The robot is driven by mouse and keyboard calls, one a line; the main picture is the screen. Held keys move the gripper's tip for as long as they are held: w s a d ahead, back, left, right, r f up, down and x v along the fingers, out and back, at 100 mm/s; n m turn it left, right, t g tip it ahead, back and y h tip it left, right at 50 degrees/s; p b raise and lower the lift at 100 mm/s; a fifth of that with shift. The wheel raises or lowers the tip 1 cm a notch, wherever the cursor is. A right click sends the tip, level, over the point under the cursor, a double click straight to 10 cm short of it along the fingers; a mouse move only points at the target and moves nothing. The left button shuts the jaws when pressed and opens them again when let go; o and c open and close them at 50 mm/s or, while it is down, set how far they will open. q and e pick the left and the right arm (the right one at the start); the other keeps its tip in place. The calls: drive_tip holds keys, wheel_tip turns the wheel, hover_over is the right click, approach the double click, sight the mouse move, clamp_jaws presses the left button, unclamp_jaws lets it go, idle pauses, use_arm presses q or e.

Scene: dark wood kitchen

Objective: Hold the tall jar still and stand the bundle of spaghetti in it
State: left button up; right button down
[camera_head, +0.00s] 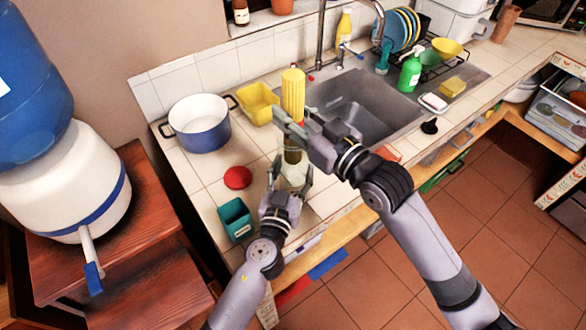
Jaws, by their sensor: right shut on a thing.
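The tall yellow bundle of spaghetti (293,90) stands upright in my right gripper (286,127), which is shut on it about midway. The bundle's darker lower part shows below the gripper, above or within the pale see-through jar (294,173). I cannot tell how far its lower end is inside. The jar stands on the tiled counter near the front edge. My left gripper (289,177) has one finger on each side of the jar. Whether those fingers press on it is unclear.
A red round lid (237,178) and a teal container (236,220) lie left of the jar. A blue-white pot (200,125) and a yellow tub (258,103) stand behind. The sink (365,105) is right, with a green bottle (410,70) beyond.

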drive_tip(key=shift+f, duration=1.35)
drive_tip(key=c, duration=1.1)
unclamp_jaws()
drive_tip(key=v, duration=0.7)
drive_tip(key=shift+s+d, duration=0.15)
drive_tip(key=shift+s, duration=0.05)
use_arm(q)
drive_tip(key=o, duration=1.3)
drive_tip(key=shift+o, duration=0.2)
drive_tip(key=shift+s, duration=0.1)
